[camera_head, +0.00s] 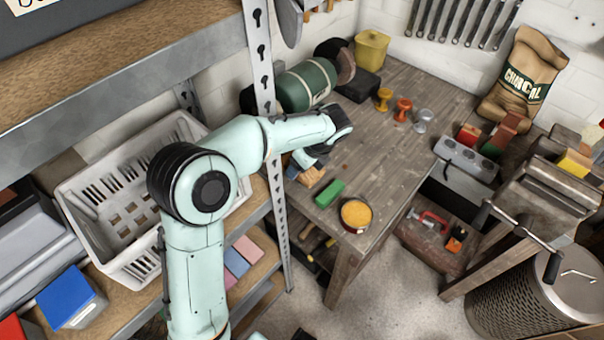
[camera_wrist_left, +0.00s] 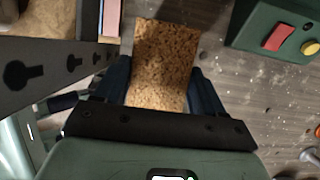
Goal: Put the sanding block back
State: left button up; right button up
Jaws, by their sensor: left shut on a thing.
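My left gripper (camera_head: 306,168) is over the left edge of the wooden workbench (camera_head: 385,150), beside the metal shelf post. In the left wrist view its two dark fingers (camera_wrist_left: 162,92) are shut on a brown, cork-like block, the sanding block (camera_wrist_left: 163,55), which sticks out beyond the fingertips. In the head view only a small tan part of the block (camera_head: 312,178) shows below the gripper. I cannot tell whether the block touches the bench. My right gripper is not in view.
A perforated metal post (camera_head: 279,205) of the shelf stands close by the gripper. A green bench grinder (camera_head: 306,84) is behind it. A green block (camera_head: 329,193) and a round orange-filled tin (camera_head: 356,214) lie in front. The bench middle is clear. A white basket (camera_head: 125,262) stands on the shelf.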

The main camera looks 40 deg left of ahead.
pick_arm(q)
notch_tip(320, 180, down, 4)
jog(key=shift+f, duration=0.1)
